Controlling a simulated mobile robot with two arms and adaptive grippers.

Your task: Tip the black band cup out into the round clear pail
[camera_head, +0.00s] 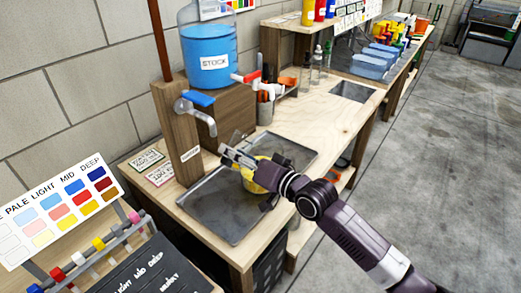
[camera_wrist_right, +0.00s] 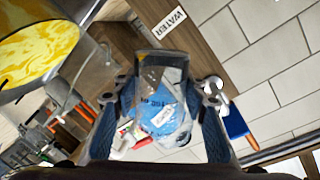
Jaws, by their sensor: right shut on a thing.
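My right gripper (camera_head: 238,154) is shut on a clear see-through cup (camera_wrist_right: 158,68), held between both fingers in the right wrist view. The blue bottle shows through the cup, so its contents and band colour cannot be told. A round pail (camera_head: 250,184) with yellow in it stands on a dark tray, partly hidden by my gripper and wrist. The pail's yellow contents (camera_wrist_right: 35,48) fill the upper left of the right wrist view. The cup is above and beside the pail, seemingly apart from it; its tilt is unclear. My left gripper is out of view.
The dark tray (camera_head: 215,218) lies on the wooden bench (camera_head: 318,118). A tap with a blue handle (camera_head: 199,98) juts from a wooden post behind the tray. The blue STOCK bottle (camera_head: 208,50) stands behind. A colour chart (camera_head: 58,208) and rack are at the left.

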